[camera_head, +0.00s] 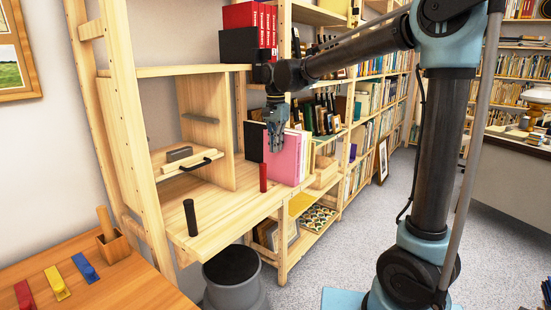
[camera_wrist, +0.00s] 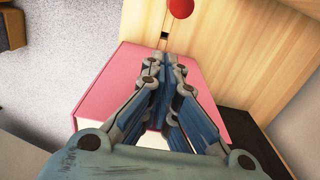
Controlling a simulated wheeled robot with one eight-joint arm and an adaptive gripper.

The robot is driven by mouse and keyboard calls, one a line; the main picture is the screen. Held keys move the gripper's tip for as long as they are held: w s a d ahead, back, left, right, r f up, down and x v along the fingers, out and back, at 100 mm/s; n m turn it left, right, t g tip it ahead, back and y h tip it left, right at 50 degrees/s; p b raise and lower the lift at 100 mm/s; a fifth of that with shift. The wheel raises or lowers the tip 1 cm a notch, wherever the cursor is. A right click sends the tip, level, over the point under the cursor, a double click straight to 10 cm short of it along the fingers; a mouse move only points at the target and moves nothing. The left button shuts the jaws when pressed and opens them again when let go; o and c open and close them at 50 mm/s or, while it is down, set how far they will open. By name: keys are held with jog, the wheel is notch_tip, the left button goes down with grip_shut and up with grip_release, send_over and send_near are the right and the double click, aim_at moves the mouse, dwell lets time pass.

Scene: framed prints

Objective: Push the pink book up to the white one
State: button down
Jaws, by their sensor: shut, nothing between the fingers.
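The pink book (camera_head: 284,166) stands upright on the wooden shelf board, near its right end. My gripper (camera_head: 276,149) points down at the pink book's upper left part. In the wrist view my gripper (camera_wrist: 157,60) is shut and empty, with the pink book (camera_wrist: 108,84) behind its fingers. The fingers overlap the book in both views, and I cannot tell whether they touch it. A white surface (camera_wrist: 152,141) shows partly between the finger links; I cannot tell whether it is the white book. The fingers hide part of this area.
A red cylinder (camera_head: 263,178) and a black cylinder (camera_head: 190,217) stand on the shelf board (camera_head: 228,211). A dark book (camera_head: 252,140) is left of the pink book. The board's front middle is clear.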

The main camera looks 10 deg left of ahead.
aim_at(274, 162)
jog(key=s+a+r+m+t, duration=0.1)
jog(key=s+m, duration=0.1)
jog(key=m, duration=1.6)
jog(key=s+r+m+t, duration=0.1)
jog(key=r+m+t, duration=0.1)
jog(key=m, duration=1.5)
jog(key=shift+h, duration=0.4)
jog(key=shift+s+x, duration=0.15)
jog(key=shift+x, duration=2.35)
jog(key=shift+s+x, duration=0.15)
jog(key=shift+x, duration=2.35)
jog(key=shift+f, duration=0.1)
